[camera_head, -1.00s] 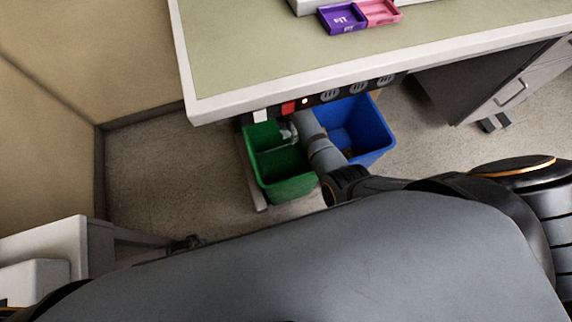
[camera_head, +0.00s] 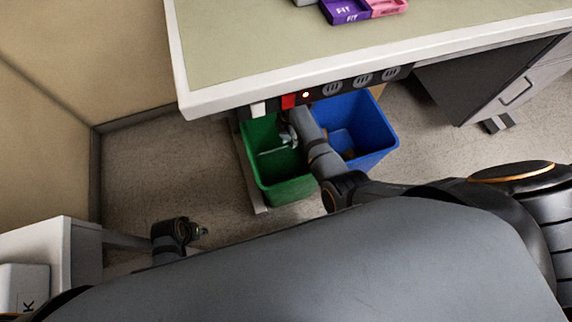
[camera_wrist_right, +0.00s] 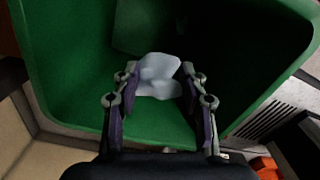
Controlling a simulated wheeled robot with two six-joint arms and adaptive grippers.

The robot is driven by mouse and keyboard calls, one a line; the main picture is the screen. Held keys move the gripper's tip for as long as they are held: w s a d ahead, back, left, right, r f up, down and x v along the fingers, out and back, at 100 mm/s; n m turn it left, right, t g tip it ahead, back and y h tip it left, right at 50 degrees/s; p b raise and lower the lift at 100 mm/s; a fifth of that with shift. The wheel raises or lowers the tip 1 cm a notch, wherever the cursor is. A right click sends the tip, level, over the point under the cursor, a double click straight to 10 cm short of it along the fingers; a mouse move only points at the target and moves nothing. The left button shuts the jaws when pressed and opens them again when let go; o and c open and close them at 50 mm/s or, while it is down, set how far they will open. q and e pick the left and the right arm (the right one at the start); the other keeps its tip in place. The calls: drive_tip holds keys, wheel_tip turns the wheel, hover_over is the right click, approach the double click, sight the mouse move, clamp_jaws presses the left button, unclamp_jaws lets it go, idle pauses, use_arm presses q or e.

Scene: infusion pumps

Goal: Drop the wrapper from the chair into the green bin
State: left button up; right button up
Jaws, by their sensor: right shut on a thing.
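The green bin (camera_head: 287,190) stands on the floor under the desk edge, and it fills most of the right wrist view (camera_wrist_right: 70,85). My right gripper (camera_wrist_right: 159,72) is shut on the pale, crumpled wrapper (camera_wrist_right: 158,80), which sits between its fingers over the bin's open interior. In the head view my right gripper (camera_head: 287,136) is at the bin's mouth, partly covered by its own arm; the wrapper cannot be made out clearly there. My left gripper (camera_head: 198,232) shows small at lower left, away from the bin; its jaws are too small to read.
A blue bin (camera_head: 372,145) stands right beside the green one. The desk (camera_head: 240,60) overhangs both, with a dark socket strip (camera_head: 345,88) along its front edge. Drawers (camera_head: 510,90) are at right. Floor left of the bins is clear.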

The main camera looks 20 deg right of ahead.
drive_tip(key=o, duration=0.8)
drive_tip(key=shift+c, duration=0.2)
wheel_tip(320, 180, up, 8)
drive_tip(key=shift+f, duration=0.25)
